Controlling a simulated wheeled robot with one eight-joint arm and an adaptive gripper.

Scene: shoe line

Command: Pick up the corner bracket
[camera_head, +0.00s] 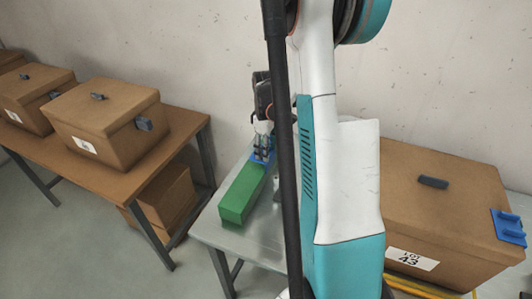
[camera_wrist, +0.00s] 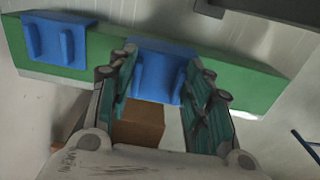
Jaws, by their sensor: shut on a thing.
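A blue corner bracket (camera_wrist: 160,60) with two upright ribs sits over the edge of a long green block (camera_wrist: 240,84). In the wrist view it is between the fingers of my gripper (camera_wrist: 161,80), which is shut on its ribs. The bracket still appears to touch the block. A second blue bracket (camera_wrist: 56,42) sits on the block to the left, clear of the fingers. In the head view my gripper (camera_head: 263,152) reaches down to the far end of the green block (camera_head: 241,197), where blue shows (camera_head: 268,157). My arm hides part of this area.
The green block lies on a grey metal table (camera_head: 262,240). A large lidded carton (camera_head: 435,215) marked 43 stands at right, with a blue bracket (camera_head: 508,226) on its corner. Lidded cartons (camera_head: 108,118) stand on a brown bench (camera_head: 100,175) at left. A wall (camera_head: 190,40) is behind.

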